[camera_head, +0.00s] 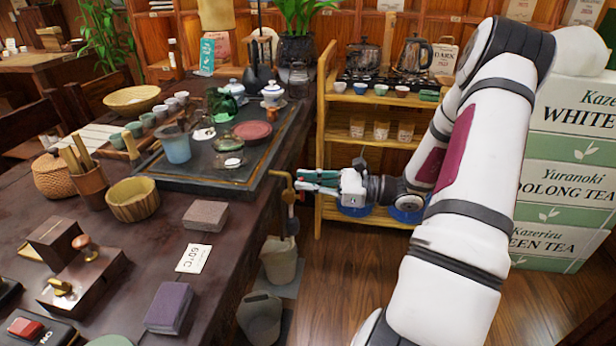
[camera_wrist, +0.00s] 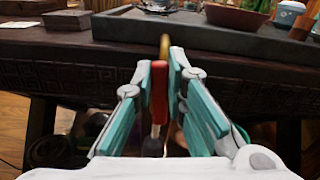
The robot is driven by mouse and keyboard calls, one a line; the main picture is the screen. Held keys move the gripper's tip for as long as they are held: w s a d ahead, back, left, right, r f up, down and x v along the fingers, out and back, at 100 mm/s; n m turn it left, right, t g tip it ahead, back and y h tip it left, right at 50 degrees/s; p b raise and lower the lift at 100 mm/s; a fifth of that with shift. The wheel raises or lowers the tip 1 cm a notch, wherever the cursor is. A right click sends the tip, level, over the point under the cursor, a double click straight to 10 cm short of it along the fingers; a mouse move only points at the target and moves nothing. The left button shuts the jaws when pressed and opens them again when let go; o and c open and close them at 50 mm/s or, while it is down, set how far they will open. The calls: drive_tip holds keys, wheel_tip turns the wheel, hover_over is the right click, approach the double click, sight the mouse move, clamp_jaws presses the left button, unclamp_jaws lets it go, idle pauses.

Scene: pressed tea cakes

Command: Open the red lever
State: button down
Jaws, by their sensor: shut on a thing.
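The red lever (camera_wrist: 158,98) stands between my gripper's teal fingers (camera_wrist: 163,72) in the wrist view, touched closely by the left finger. A brass-coloured part (camera_wrist: 165,45) rises just beyond it. In the head view my gripper (camera_head: 306,181) is at the table's right edge, level with a brass pipe (camera_head: 289,196) that bends down there. The gripper is shut on the lever. The fingers cover most of the lever in the head view.
The dark table (camera_head: 140,240) with a tea tray (camera_head: 200,185) lies left of my gripper. Grey buckets (camera_head: 278,262) stand on the floor below the pipe. A wooden shelf (camera_head: 345,104) with cups and kettles stands behind. Stacked tea boxes (camera_head: 565,190) are at right.

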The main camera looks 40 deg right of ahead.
drive_tip(key=shift+w+d+m+p, duration=0.15)
drive_tip(key=shift+d+m+p, duration=0.1)
drive_tip(key=shift+m+p, duration=0.5)
drive_tip(key=c, duration=1.6)
unclamp_jaws()
drive_tip(key=v, duration=1.2)
drive_tip(key=shift+d, duration=0.1)
